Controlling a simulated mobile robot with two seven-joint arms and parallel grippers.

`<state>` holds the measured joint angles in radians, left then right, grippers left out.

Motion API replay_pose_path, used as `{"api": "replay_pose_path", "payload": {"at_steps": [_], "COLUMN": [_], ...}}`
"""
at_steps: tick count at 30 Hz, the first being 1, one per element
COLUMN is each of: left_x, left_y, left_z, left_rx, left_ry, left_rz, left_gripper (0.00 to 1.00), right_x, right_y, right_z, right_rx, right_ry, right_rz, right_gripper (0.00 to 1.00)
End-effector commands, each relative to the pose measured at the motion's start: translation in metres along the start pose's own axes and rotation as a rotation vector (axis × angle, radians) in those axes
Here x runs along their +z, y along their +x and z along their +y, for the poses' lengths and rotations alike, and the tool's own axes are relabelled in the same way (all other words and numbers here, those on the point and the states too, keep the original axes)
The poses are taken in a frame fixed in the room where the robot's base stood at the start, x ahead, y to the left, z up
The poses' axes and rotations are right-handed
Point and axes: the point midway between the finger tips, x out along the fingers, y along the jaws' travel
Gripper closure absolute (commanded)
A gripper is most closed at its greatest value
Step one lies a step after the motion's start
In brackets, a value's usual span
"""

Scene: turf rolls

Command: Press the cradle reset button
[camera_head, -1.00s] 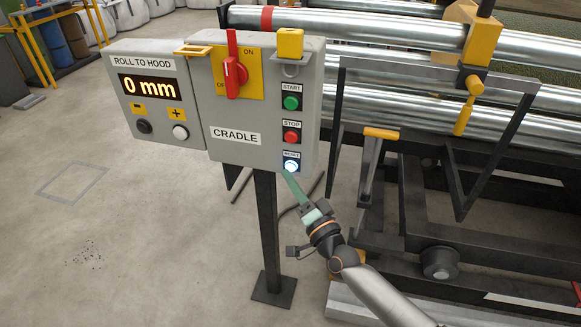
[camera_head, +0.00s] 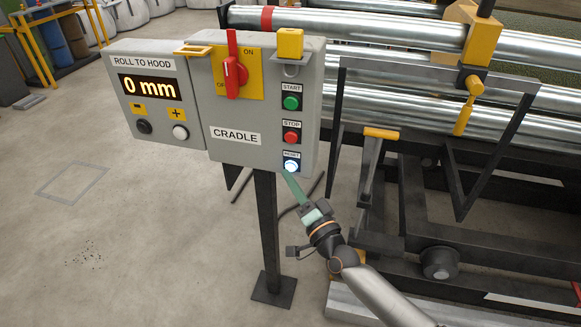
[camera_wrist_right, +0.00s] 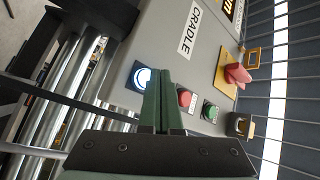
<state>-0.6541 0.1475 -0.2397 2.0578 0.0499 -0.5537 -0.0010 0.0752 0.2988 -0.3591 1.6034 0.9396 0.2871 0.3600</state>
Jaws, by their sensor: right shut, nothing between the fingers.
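The cradle control box (camera_head: 222,112) stands on a dark post. Its reset button (camera_head: 291,166) is at the lower right, under a RESET label, and is lit white-blue. In the right wrist view the lit reset button (camera_wrist_right: 143,78) lies just left of the fingertips. My right gripper (camera_head: 287,174) is shut and empty, its green fingers pointing up at the button from just below. I cannot tell whether the fingertips touch it. In the wrist view the shut fingers (camera_wrist_right: 160,75) partly cover the panel beside the button. My left gripper is not in view.
The red stop button (camera_head: 291,136) and green start button (camera_head: 292,102) sit above reset. A red rotary switch (camera_head: 234,76) and a display reading 0 mm (camera_head: 149,88) are to the left. Steel rollers and a dark frame (camera_head: 407,190) stand close on the right.

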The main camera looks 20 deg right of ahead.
Motion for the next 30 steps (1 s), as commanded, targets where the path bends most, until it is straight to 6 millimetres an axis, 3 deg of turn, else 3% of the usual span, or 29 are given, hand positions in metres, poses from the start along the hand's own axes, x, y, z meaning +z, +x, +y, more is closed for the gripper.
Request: {"api": "replay_pose_path", "payload": {"at_steps": [30], "left_x": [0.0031], "left_y": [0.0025], "left_z": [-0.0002], "left_rx": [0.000], "left_ry": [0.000], "left_rz": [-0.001], "left_gripper": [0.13], "right_x": [-0.0048], "right_y": [0.0065], "right_z": [0.0049], "right_rx": [0.000], "right_ry": [0.000], "right_rz": [0.000], "right_gripper": [1.00]}}
